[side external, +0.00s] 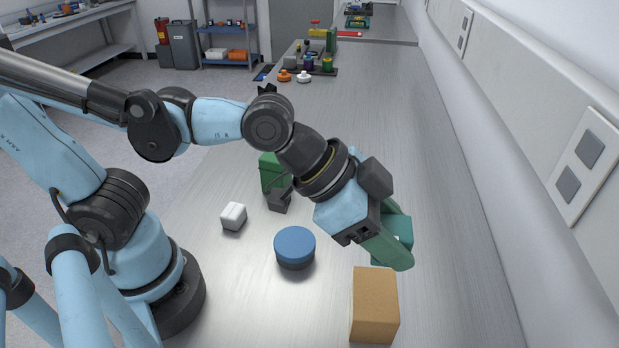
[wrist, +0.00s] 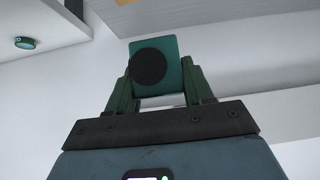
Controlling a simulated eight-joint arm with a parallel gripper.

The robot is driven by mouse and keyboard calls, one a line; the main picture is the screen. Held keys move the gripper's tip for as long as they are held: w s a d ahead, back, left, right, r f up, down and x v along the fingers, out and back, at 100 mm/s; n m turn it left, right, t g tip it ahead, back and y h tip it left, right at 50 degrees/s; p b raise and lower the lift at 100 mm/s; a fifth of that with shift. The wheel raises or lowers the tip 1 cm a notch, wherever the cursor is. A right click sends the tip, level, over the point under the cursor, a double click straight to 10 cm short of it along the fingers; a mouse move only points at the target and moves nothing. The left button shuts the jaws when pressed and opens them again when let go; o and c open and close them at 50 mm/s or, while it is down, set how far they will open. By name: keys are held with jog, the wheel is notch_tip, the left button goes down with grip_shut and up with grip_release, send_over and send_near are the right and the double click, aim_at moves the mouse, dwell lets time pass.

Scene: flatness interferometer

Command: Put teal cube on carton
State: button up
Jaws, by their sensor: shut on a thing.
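The teal cube (wrist: 177,55) is held between the two green fingers of my gripper (wrist: 160,82) in the wrist view; a dark round patch shows on its face. In the side external view part of the teal cube (side external: 400,228) shows behind the fingers of my gripper (side external: 395,240). The tan carton (side external: 374,306) stands on the bench at the lower right, below my gripper. The cube appears above the bench and apart from the carton; its exact height over the carton is hard to tell.
A blue round container (side external: 295,246) stands left of the carton. A white cube (side external: 233,216), a dark grey block (side external: 279,200) and a green block (side external: 270,172) stand farther left and back. The wall (side external: 480,150) runs along the right side of the bench.

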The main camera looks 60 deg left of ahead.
aim_at(376, 293)
jog(key=shift+s+d+f, duration=0.15)
jog(key=shift+s+f, duration=0.1)
jog(key=shift+f, duration=3.8)
jog(key=shift+f, duration=0.15)
jog(key=o, duration=1.3)
jog(key=shift+v, duration=3.85)
jog(key=w+a+n+y, duration=0.2)
jog(key=a+n, duration=0.1)
jog(key=a, duration=0.3)
jog(key=w+a+n+y, duration=0.2)
jog(key=a+n, duration=0.1)
jog(key=a, duration=0.3)
jog(key=w+a+n+y, duration=0.2)
jog(key=a, duration=0.4)
jog(key=shift+a+r+n+t, duration=0.3)
jog(key=shift+a+n, duration=0.05)
jog(key=shift+n, duration=0.05)
